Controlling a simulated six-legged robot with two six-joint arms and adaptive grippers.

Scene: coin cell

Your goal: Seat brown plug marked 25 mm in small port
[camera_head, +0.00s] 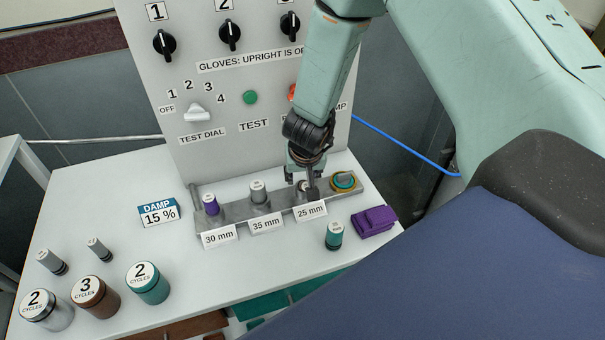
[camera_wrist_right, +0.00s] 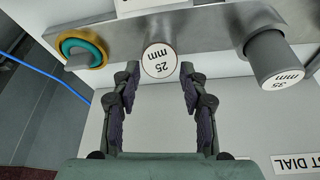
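The plug marked 25 mm (camera_wrist_right: 160,60) stands at the rail's 25 mm position; in the wrist view its side looks grey-brown and its top has a white label. In the head view it is mostly hidden behind my right gripper (camera_head: 303,180). In the wrist view my right gripper (camera_wrist_right: 159,75) is open, one fingertip on each side of the plug's top, with gaps visible. The metal rail (camera_head: 236,208) carries the ports; how deep the plug sits I cannot tell. My left gripper is not in view.
A 35 mm grey plug (camera_head: 259,192) and a purple-topped plug (camera_head: 211,204) stand left on the rail. A yellow-teal ring (camera_head: 344,181) sits at its right end. A teal plug (camera_head: 334,236), purple block (camera_head: 374,221) and cycle jars (camera_head: 148,283) stand in front.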

